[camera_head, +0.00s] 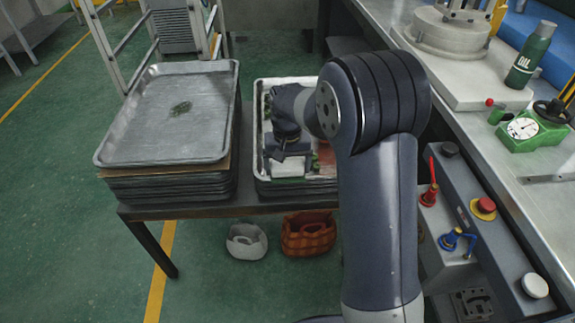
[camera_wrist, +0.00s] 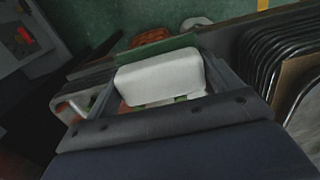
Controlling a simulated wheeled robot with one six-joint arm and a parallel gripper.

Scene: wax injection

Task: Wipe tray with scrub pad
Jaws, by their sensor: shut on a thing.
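My gripper (camera_head: 290,155) is shut on a scrub pad (camera_head: 287,168) over the right-hand tray. In the wrist view the pad (camera_wrist: 162,78) is a white block with a green layer on its far side, held between the two fingers of my gripper (camera_wrist: 162,68). The right-hand tray (camera_head: 259,115) holds some green and reddish items, partly hidden by my arm.
Both tray stacks stand on a low dark table (camera_head: 215,210). A workbench with an oil bottle (camera_head: 530,55), a gauge (camera_head: 523,128) and a control panel (camera_head: 490,230) stands right.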

